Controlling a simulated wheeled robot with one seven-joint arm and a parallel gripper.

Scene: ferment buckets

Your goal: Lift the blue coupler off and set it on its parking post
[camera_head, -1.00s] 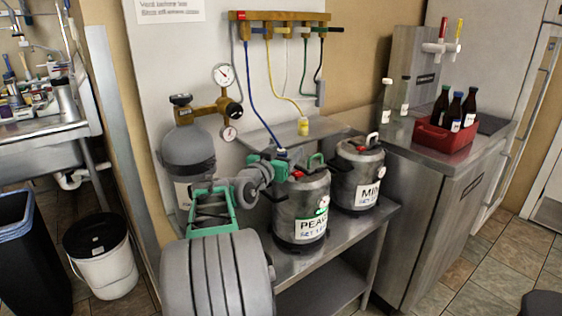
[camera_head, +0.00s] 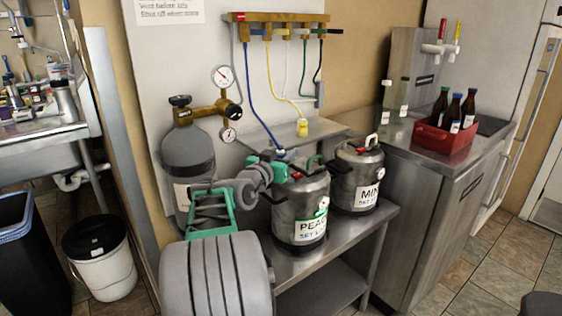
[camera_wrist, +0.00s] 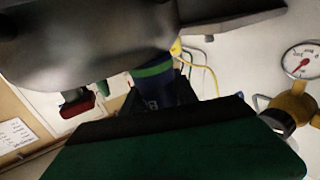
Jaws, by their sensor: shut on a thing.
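The blue coupler (camera_head: 281,153) is at the end of the blue hose, at the top of the keg labelled PEACH (camera_head: 303,205). My gripper (camera_head: 277,165) is at the coupler, over the left side of that keg's top, and is shut on it. In the wrist view, the blue coupler (camera_wrist: 152,84) with a green band shows between a grey finger above and a dark green part below. The fingers hide much of it, and I cannot tell whether it is clear of the keg's post. I cannot make out a parking post for certain.
A yellow coupler (camera_head: 303,127) stands on the small wall shelf (camera_head: 328,127) behind the kegs. A second keg, labelled MIN in part (camera_head: 358,178), stands to the right. A gas cylinder with gauges (camera_head: 187,150) stands left. Hoses hang from the wall manifold (camera_head: 278,17).

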